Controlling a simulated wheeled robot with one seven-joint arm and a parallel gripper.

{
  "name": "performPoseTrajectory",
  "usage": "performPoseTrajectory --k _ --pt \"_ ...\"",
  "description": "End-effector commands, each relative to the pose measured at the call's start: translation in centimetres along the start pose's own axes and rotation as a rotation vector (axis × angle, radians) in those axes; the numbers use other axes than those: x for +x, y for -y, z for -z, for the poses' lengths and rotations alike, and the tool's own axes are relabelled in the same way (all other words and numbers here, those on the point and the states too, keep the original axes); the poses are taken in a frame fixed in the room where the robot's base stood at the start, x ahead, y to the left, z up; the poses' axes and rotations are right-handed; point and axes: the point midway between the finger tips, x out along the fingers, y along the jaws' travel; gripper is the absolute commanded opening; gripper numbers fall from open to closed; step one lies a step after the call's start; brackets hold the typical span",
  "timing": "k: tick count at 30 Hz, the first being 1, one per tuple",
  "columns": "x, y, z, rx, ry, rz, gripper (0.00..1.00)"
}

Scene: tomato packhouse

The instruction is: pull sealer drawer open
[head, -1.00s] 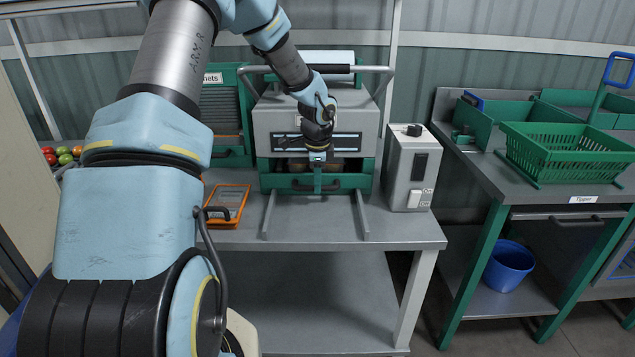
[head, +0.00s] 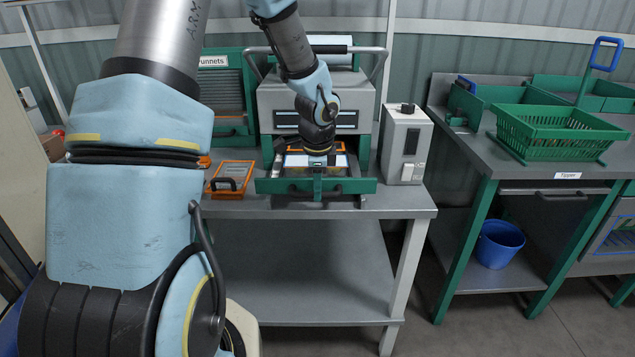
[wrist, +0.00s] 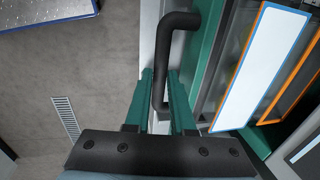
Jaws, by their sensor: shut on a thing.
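The sealer (head: 272,102) is a grey machine on the bench, with a roll and a bar handle on top. Its green-fronted drawer (head: 361,186) stands pulled out toward me over the bench's front part. Inside the drawer is an orange-edged frame, partly hidden by my wrist. My gripper (wrist: 168,88) is shut on the black drawer handle (wrist: 179,50), its green fingers on either side of the bar in the wrist view. In the head view my gripper (head: 317,180) comes down at the middle of the drawer front and hides part of the handle.
A grey control box (head: 405,140) stands right of the sealer. An orange-framed tray (head: 233,172) lies on the bench to the left. The tipper table (head: 470,143) with a green basket (head: 556,138) is at the right. A blue bucket (head: 499,246) sits on its lower shelf.

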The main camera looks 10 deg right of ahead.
Motion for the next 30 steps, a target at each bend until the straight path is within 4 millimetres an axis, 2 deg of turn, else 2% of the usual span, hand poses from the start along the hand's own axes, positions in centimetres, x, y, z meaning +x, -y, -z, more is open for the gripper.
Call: performPoseTrajectory --k 3,9,23,24,30 --pt "-0.2 -1.5 0.0 0.001 0.0 0.001 0.0" --pt "-0.6 -3.0 0.0 0.0 0.001 0.001 0.0" --pt "-0.7 -3.3 0.0 -0.001 0.0 0.001 0.0" --pt "-0.7 -3.3 0.0 -0.001 0.0 0.001 0.26" --pt "-0.7 -3.3 0.0 -0.001 0.0 0.001 0.48"
